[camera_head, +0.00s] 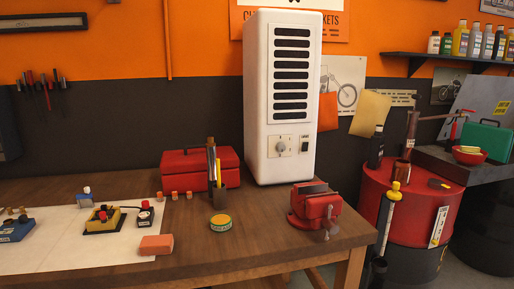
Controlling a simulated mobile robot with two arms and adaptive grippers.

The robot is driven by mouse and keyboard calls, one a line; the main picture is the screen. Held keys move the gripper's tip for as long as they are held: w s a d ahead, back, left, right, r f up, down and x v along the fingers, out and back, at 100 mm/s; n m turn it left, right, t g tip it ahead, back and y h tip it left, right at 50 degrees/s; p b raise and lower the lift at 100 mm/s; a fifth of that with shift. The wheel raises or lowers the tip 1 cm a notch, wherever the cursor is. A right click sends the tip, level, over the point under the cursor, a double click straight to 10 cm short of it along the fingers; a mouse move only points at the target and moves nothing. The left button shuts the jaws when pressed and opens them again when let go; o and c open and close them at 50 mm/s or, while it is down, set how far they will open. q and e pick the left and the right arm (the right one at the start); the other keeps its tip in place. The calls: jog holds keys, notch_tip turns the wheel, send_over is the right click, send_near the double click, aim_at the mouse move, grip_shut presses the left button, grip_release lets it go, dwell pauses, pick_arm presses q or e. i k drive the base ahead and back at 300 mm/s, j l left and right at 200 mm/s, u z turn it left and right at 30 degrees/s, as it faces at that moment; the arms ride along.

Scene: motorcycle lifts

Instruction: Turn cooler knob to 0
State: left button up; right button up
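The cooler (258,95) is a tall white box with a column of dark vent slots, standing upright at the back of the wooden table. Its round grey knob (281,147) sits on a pale square plate low on the front face, below the vents. The knob's marks are too small to read, so I cannot tell its setting. A small dark switch (305,143) is to the right of the knob. Neither of my grippers is in view, and nothing touches the knob.
A red box (201,168) and a holder with upright tools (216,180) stand left of the cooler. A red vise (314,205) is in front of it at the table's right corner. A round tin (221,222) lies nearby. Red drum (408,212) stands right of the table.

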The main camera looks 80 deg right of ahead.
aim_at(281, 147)
jog(key=z, duration=2.9)
